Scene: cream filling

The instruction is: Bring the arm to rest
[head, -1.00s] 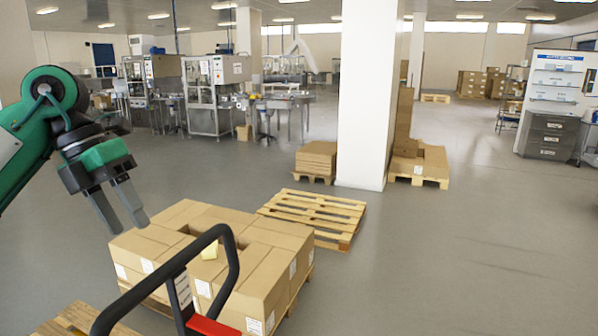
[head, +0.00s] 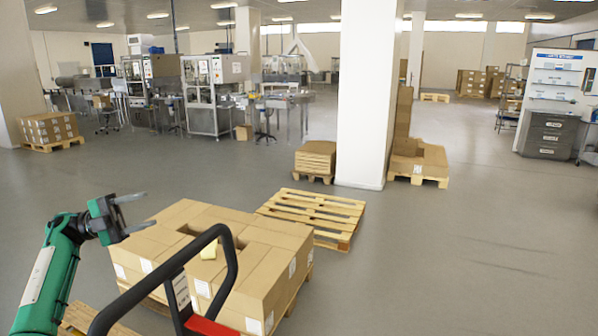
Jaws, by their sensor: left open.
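My left arm, green and white, comes in from the lower left. Its dark gripper (head: 136,213) is open and empty, with two grey fingers pointing right and a gap between them. It is near the left back corner of a stack of cardboard boxes (head: 270,250) and appears clear of it. My right gripper is not in view.
A black cart handle with a red part (head: 208,327) rises in front of the boxes. An empty wooden pallet (head: 312,212) lies behind them. A white pillar (head: 366,100) stands farther back. Machines (head: 215,95) line the back left. The floor on the right is clear.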

